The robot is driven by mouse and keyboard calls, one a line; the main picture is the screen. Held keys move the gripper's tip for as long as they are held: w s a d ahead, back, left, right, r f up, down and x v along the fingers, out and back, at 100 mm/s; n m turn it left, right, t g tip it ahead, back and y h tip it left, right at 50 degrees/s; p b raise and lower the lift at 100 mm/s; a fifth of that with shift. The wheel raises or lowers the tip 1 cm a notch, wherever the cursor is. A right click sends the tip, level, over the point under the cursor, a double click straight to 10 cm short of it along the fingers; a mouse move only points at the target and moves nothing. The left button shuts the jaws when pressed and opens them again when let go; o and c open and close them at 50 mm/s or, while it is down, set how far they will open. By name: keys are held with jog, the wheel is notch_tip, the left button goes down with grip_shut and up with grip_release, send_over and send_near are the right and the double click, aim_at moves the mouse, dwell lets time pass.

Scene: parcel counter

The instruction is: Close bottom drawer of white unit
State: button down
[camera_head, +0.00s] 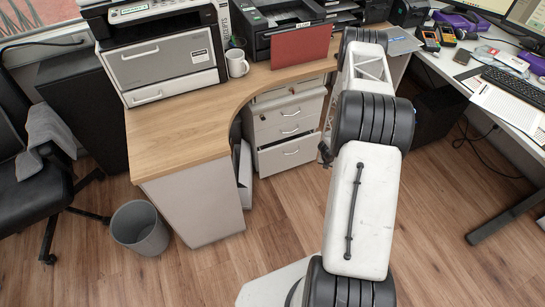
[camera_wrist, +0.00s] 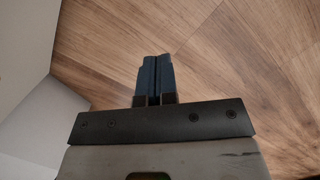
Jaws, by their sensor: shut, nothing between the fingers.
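The white drawer unit (camera_head: 256,133) stands under the wooden desk, with several drawers, each with a metal handle. Its bottom drawer (camera_head: 287,156) is the lowest front; it seems to stand slightly forward of the front above, but I cannot tell how far. My gripper (camera_wrist: 154,80) shows in the wrist view with its blue fingers together, empty, above the wood floor. In the head view my arm hides most of the gripper; a small dark part shows beside the drawer unit's right edge. Pale flat panels at the left of the wrist view are too close to identify.
The desk (camera_head: 190,127) curves over the unit, with a printer (camera_head: 163,63), a mug (camera_head: 237,64) and a red folder (camera_head: 300,47) on it. A grey bin (camera_head: 140,228) and an office chair (camera_head: 35,196) stand left. Floor (camera_head: 275,215) before the unit is clear.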

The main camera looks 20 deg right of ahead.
aim_at(270, 152)
jog(key=w+a+f+n+t+h, duration=0.1)
jog(key=w+a+n+t+h, duration=0.1)
jog(key=a+n+t, duration=0.6)
jog(key=w+a+f+n+t+h, duration=0.2)
jog(key=w+a+n, duration=0.15)
jog(key=n, duration=0.75)
jog(key=s+a+r+n+t+y, duration=0.1)
jog(key=a+r+n+t+y, duration=0.1)
jog(key=a, duration=0.5)
jog(key=s+a+r+n+t+y, duration=0.2)
jog(key=a+n+t+y, duration=0.1)
jog(key=a, duration=0.4)
jog(key=n+t, duration=0.1)
jog(key=n, duration=0.1)
jog(key=shift+n+t+y, duration=0.3)
jog(key=shift+t, duration=0.1)
jog(key=shift+w, duration=0.15)
jog(key=w, duration=1.3)
jog(key=shift+w, duration=0.4)
